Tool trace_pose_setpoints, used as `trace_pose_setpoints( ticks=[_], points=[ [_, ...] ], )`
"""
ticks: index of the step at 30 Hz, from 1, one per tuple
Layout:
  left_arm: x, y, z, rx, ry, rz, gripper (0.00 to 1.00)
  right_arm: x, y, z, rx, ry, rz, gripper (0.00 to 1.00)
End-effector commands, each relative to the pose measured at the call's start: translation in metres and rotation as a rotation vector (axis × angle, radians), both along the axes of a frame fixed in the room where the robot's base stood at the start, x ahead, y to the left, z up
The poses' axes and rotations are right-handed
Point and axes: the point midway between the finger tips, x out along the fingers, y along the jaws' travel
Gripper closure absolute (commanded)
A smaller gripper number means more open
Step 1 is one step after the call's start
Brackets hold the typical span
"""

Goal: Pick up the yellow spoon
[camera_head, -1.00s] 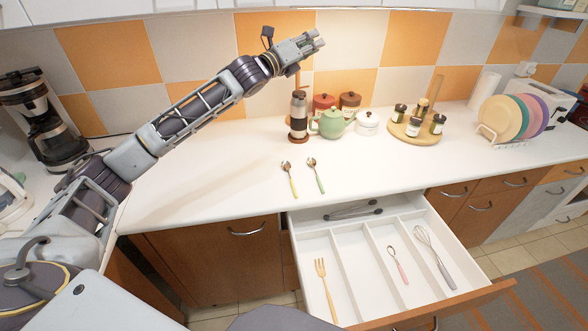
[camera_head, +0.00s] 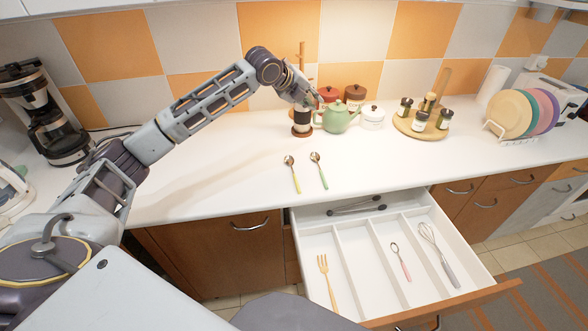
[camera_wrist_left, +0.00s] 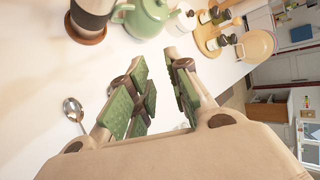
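The yellow spoon (camera_head: 296,182) lies on the white counter, bowl toward the wall and yellow handle toward the front edge. A green-handled spoon (camera_head: 320,172) lies just to its right. My left gripper (camera_head: 316,101) is above the counter in front of the coffee press and teapot, apart from the spoons and farther back. In the left wrist view its fingers (camera_wrist_left: 158,70) are spread with nothing between them. My right gripper is out of view.
A coffee press (camera_head: 302,122) and green teapot (camera_head: 339,117) stand close to my left gripper. A white pot (camera_head: 372,117) and spice tray (camera_head: 404,126) stand right. The open drawer (camera_head: 341,263) holds utensils. The counter left of the spoons is clear.

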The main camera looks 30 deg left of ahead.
Motion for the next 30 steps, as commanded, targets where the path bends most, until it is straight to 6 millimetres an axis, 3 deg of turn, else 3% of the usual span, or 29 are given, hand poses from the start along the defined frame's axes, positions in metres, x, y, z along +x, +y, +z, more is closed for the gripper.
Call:
trace_pose_setpoints(
  ticks=[15,30],
  points=[
    [-0.068,0.001,-0.053,0.054,0.384,-0.069,0.81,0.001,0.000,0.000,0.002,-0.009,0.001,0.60],
    [-0.127,0.025,-0.076,0.198,0.655,-0.119,0.81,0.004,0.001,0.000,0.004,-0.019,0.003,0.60]
  ],
)
